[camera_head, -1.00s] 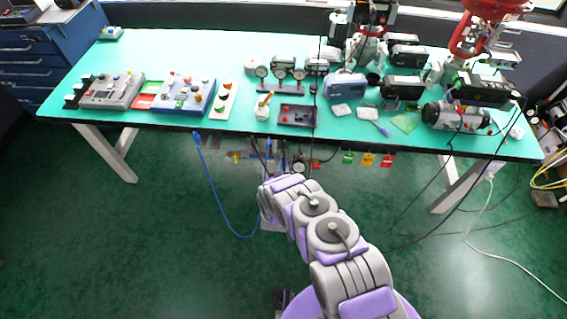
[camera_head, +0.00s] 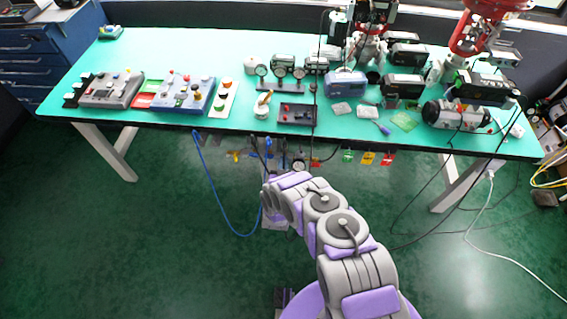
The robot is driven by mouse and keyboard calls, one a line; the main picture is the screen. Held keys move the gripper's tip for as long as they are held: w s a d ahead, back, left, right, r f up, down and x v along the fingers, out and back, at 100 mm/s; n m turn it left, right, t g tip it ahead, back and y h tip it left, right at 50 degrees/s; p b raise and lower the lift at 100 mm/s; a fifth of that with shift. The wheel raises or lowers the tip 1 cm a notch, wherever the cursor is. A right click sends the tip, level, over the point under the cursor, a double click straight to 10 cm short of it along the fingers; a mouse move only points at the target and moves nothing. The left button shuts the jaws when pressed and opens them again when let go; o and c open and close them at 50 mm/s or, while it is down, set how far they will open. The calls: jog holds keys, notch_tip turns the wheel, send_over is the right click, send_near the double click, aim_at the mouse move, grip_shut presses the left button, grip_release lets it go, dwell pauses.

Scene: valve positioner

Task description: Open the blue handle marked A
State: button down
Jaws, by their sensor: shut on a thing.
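My gripper (camera_head: 271,177) is at the far end of my grey and purple arm, under the front edge of the green bench. It is small and partly hidden by my wrist. It is shut on a handle in the row of valves and pipes there, but the handle's colour and mark are hard to make out. A small blue handle (camera_head: 253,154) shows in that row, just left of my gripper; its letter is too small to read. A yellow handle (camera_head: 235,155) is further left and a red one (camera_head: 315,163) is to the right.
The green bench (camera_head: 60,98) carries control boxes and gauges above the valve row. Green, yellow and red tags (camera_head: 367,158) hang at its front edge. A blue hose (camera_head: 213,200) loops to the floor on the left. Black cables hang on the right. The floor in front is open.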

jog(key=shift+s+f, duration=0.15)
jog(key=shift+f, duration=0.1)
jog(key=c, duration=1.4)
grip_release()
jog(key=shift+a, duration=0.1)
jog(key=shift+o, duration=1)
jog(key=shift+r, duration=0.15)
jog(key=s, duration=1.7)
jog(key=shift+a, duration=0.3)
